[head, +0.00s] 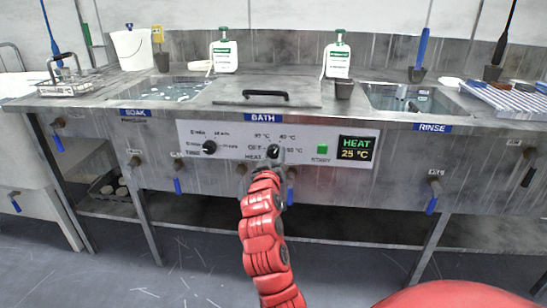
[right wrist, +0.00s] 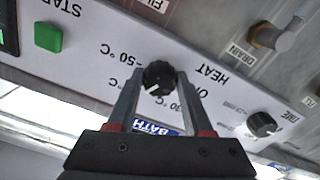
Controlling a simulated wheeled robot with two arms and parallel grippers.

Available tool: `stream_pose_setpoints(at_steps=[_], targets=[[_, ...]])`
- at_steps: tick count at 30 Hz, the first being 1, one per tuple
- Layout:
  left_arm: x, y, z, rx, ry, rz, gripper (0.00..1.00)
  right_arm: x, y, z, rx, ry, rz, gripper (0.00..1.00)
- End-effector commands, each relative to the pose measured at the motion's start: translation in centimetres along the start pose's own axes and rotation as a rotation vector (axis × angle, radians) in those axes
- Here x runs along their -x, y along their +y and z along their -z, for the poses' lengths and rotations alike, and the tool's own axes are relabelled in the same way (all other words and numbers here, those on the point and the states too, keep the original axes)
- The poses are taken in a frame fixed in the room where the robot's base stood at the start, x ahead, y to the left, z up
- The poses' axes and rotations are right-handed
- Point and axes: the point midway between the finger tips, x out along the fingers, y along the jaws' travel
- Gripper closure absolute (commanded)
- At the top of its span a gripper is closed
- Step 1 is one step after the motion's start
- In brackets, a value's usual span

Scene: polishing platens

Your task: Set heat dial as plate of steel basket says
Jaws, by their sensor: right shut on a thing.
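The heat dial (head: 273,151) is a black knob on the white panel below the BATH label, with OFF, 30, 40 and 50 °C printed around it. My right gripper (head: 273,158) is shut on it. In the right wrist view, the fingers of my right gripper (right wrist: 156,82) lie on both sides of the dial (right wrist: 158,76). Its white mark points to the lower left there, towards a partly hidden °C label. The display (head: 356,148) reads HEAT 25 °C. The steel basket (head: 66,89) stands at the far left on the counter; its plate is too small to read. My left gripper is out of view.
A second black knob (head: 209,148) sits left on the panel, and a green START button (head: 321,150) to its right. Valves with blue handles hang below the panel. The bath lid (head: 266,98) is closed. White bottles (head: 223,56) stand behind.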

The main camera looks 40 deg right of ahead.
Motion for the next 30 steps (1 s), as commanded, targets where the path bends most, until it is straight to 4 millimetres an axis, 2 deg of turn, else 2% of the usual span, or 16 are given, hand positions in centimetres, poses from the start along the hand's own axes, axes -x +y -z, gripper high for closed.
stream_pose_setpoints(at_steps=[3, 4, 8, 20, 23, 26, 30], targets=[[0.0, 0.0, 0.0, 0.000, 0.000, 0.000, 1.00, 0.0, 0.0, -0.2, 0.001, -0.004, 0.000, 1.00], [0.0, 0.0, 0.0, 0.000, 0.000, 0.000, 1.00, 0.0, 0.0, -0.2, 0.001, -0.004, 0.000, 0.44], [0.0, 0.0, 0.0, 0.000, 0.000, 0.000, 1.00, 0.0, 0.0, -0.1, 0.001, -0.003, 0.000, 0.20], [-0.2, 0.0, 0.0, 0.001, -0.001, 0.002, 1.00, 0.6, -0.1, 0.0, 0.002, -0.002, 0.001, 0.19], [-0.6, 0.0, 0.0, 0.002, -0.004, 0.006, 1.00, 1.9, -0.1, -0.1, 0.004, -0.004, 0.003, 0.19], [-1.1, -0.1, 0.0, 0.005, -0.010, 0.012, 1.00, 4.1, -0.1, 0.2, 0.002, 0.001, 0.004, 0.19], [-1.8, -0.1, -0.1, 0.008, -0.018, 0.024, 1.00, 7.9, -0.2, 0.2, 0.004, 0.001, 0.006, 0.19]])
